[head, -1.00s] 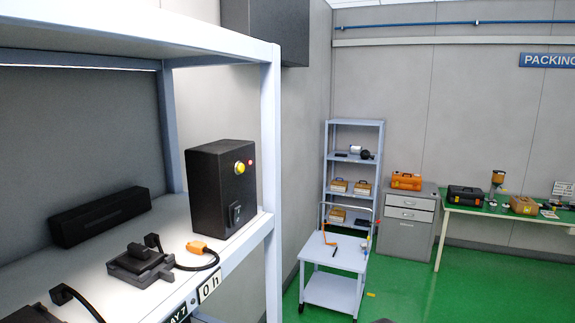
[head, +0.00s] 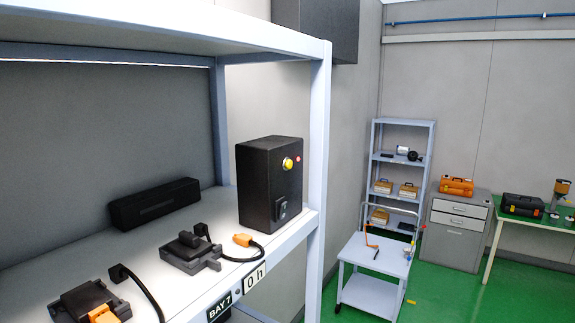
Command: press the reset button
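A black box (head: 262,190) stands upright on the lit shelf at its right end. On its right-hand face, near the top, is a round yellow button (head: 287,164). A small red spot (head: 298,158), a light or button, sits just right of it. A dark rocker switch or socket (head: 281,210) is lower on the same face. Which of these is the reset button is not labelled legibly. My gripper is not in view.
The shelf (head: 190,272) carries a long black bar (head: 155,203) and two dark docks (head: 188,249) with cables and orange plugs (head: 242,240). A shelf post (head: 318,180) rises right of the box. Beyond are a trolley (head: 372,257), a rack and a drawer cabinet (head: 456,232) on green floor.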

